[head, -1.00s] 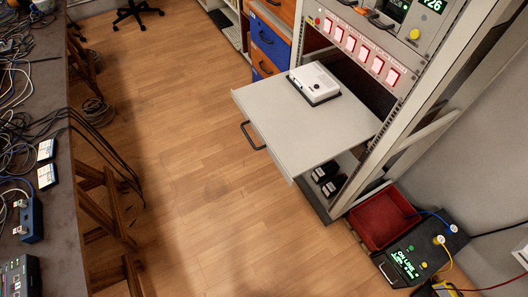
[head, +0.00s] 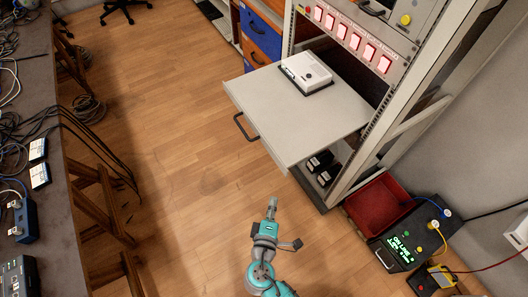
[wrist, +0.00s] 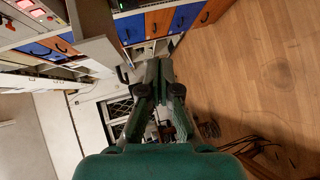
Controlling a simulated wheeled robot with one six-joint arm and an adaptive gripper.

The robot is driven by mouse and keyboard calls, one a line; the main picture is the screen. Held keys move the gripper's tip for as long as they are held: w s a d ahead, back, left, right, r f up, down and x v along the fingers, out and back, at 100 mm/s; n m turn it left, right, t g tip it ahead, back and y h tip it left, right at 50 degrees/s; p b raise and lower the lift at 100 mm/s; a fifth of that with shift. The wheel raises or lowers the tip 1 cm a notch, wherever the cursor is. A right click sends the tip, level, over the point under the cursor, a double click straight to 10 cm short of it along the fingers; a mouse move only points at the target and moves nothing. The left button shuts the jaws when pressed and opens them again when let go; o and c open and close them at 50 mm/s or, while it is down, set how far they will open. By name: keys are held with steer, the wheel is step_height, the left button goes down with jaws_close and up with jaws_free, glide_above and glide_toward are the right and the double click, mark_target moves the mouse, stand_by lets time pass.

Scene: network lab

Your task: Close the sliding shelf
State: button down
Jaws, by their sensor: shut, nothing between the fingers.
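The sliding shelf (head: 290,125) is a light grey tray pulled far out of the rack (head: 384,110). Its dark handle (head: 243,127) is on the front edge, facing left. A white device (head: 306,72) sits on the shelf toward the back. My gripper (head: 271,203) is shut and empty, below and in front of the shelf in the head view, apart from it. In the wrist view my gripper (wrist: 159,66) points toward the cabinets, with the shelf (wrist: 98,56) and its handle (wrist: 122,75) just left of the fingers.
A red bin (head: 378,203) and a black device with green display (head: 407,246) stand on the floor to the right. A cable-covered table (head: 30,110) runs along the left. Blue and orange drawers (head: 264,35) stand behind. The wooden floor between is clear.

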steer(key=w+a+r+t+h, duration=0.1)
steer(key=w+a+r+t, duration=0.15)
steer(key=a+r, duration=0.6)
glide_toward(265, 144)
steer(key=w+a, duration=0.2)
steer(key=w, duration=0.2)
steer(key=shift+w+d, duration=0.75)
steer(key=shift+d, duration=0.1)
steer(key=shift+w+d, duration=0.4)
steer(key=shift+d, duration=0.1)
steer(key=shift+d, duration=0.1)
